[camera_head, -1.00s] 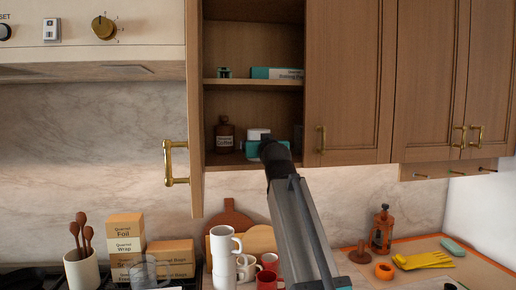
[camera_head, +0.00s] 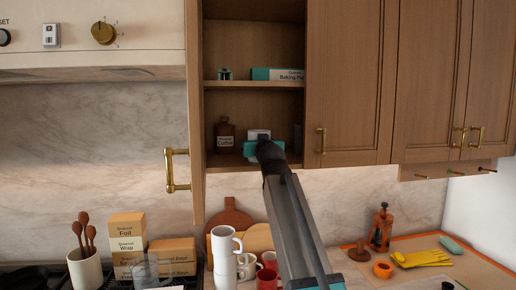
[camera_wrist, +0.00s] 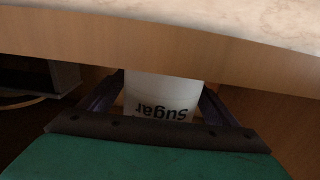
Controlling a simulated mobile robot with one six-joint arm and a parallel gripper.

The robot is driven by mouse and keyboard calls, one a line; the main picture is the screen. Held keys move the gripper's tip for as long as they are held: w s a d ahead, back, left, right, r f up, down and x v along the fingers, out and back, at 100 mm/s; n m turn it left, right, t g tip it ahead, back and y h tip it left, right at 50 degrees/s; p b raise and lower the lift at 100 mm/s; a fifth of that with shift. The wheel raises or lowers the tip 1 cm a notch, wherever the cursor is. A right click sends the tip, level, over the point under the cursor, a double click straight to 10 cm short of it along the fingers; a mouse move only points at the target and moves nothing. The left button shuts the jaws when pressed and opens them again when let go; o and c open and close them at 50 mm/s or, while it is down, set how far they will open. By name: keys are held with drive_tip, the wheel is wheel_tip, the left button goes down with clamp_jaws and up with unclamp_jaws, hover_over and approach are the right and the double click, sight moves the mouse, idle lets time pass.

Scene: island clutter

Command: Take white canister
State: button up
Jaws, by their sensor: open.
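The white canister (camera_head: 259,134) stands on the lower shelf of the open cabinet, mostly hidden behind my gripper (camera_head: 264,148). In the wrist view the canister (camera_wrist: 163,96) carries the label "Sugar", which appears upside down. My gripper's two fingers reach forward on either side of it in the wrist view (camera_wrist: 160,103). The jaws are open, with the canister between them. I cannot tell whether a finger touches it.
A brown bottle (camera_head: 225,133) stands left of the canister on the same shelf. The upper shelf holds a teal box (camera_head: 277,74) and a small green item (camera_head: 224,74). The open cabinet door (camera_head: 195,120) is at left.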

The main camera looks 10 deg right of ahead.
idle(0.4)
drive_tip(key=c, duration=1.4)
drive_tip(key=shift+r, duration=0.15)
drive_tip(key=shift+r+b, duration=1)
drive_tip(key=shift+r, duration=0.65)
drive_tip(key=s+r+b, duration=0.1)
drive_tip(key=s+b, duration=0.3)
drive_tip(key=s, duration=1.2)
drive_tip(key=shift+r+b, duration=0.2)
drive_tip(key=shift+b, duration=0.1)
